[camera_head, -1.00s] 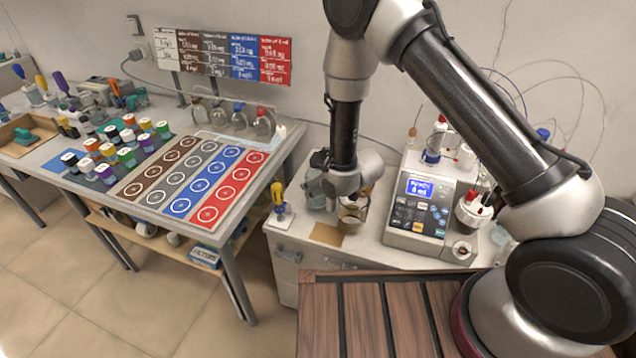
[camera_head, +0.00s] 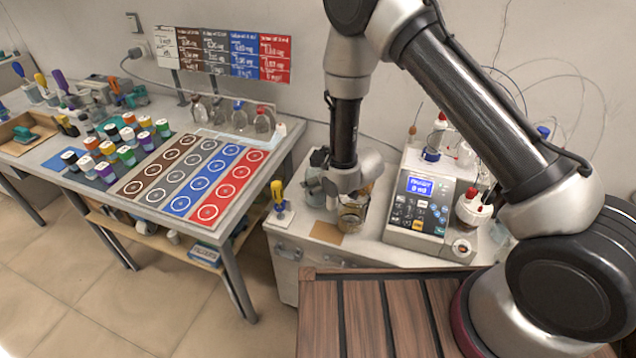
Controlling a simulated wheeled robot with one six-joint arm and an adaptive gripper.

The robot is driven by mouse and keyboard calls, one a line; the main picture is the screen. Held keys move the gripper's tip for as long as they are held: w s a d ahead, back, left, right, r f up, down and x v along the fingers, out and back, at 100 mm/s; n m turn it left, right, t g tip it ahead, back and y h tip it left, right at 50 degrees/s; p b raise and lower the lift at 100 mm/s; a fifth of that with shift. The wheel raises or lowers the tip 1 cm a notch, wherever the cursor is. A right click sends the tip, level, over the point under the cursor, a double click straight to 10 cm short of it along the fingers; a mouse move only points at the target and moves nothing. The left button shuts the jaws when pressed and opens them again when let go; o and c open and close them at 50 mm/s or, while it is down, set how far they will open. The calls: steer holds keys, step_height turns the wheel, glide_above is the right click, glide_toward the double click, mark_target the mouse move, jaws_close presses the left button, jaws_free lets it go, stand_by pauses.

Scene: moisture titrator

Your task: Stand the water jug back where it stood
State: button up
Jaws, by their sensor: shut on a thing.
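The water jug appears to be the grey-blue translucent vessel (camera_head: 314,188) at the back left of the white bench. It looks upright, and its right side is hidden by my wrist. My gripper (camera_head: 328,183) reaches it from the right, at about the jug's upper half, and is shut on it. The fingers are small and partly hidden. I cannot tell whether the jug's base touches the bench top.
A glass jar with brownish content (camera_head: 351,218) stands just in front of my wrist. The titrator (camera_head: 419,207) with its lit display is to the right. A brown square pad (camera_head: 325,233) lies in front, and a yellow-handled tool (camera_head: 279,196) stands at the left edge.

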steer(key=shift+f, duration=0.65)
stand_by(0.5)
steer(key=o, duration=1.8)
steer(key=c, duration=0.3)
steer(key=shift+d+r, duration=0.1)
steer(key=shift+v, duration=4.1)
